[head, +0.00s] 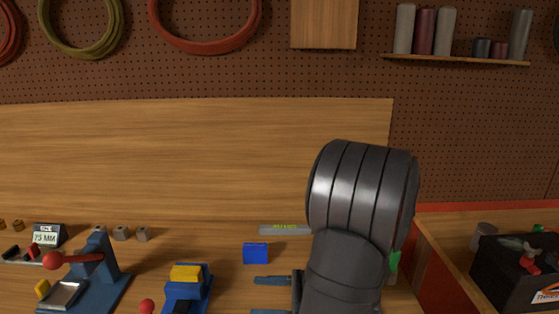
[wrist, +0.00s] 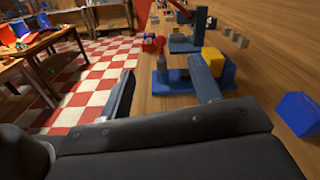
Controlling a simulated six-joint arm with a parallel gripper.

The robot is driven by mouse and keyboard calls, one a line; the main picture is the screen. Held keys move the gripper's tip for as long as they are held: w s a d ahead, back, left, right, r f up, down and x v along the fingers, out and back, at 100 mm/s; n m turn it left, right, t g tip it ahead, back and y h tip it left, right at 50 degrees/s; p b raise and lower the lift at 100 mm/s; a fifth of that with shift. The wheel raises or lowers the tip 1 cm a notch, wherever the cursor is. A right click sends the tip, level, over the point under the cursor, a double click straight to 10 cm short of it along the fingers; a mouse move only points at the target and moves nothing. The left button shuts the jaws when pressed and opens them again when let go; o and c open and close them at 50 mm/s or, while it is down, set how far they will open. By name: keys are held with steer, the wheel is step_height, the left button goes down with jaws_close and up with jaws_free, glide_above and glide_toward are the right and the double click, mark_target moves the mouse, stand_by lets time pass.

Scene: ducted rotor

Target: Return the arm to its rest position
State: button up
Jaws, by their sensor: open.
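My gripper (head: 262,296) is open and empty above the wooden bench in the head view, its two fingers pointing left. My dark arm rises beside it and hides part of the bench behind. In the wrist view, my gripper (wrist: 161,66) shows its two fingers spread apart, with nothing held between them. A blue fixture with a yellow block (head: 186,275) stands left of the gripper; the fixture also shows beyond the fingers in the wrist view (wrist: 160,90). A blue cube (head: 256,253) lies behind the fingers and shows at the right in the wrist view (wrist: 299,113).
A blue stand with a red-knobbed lever (head: 98,254) is at the left. A grey bar (head: 285,229) lies behind the cube. A red-edged side bench (head: 445,262) carries a black box (head: 515,275) at the right.

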steer(key=d, duration=0.6)
glide_toward(149, 304)
steer(key=d+r, duration=0.4)
steer(key=d, duration=0.1)
steer(key=a+f, duration=0.1)
steer(key=a, duration=0.4)
steer(key=w+a+f, duration=0.1)
steer(key=a+f, duration=0.1)
steer(key=a, duration=0.3)
steer(key=a+f, duration=0.2)
steer(key=a, duration=0.3)
steer(key=shift+w+a, duration=0.15)
steer(key=shift+a, duration=0.25)
steer(key=shift+o, duration=0.4)
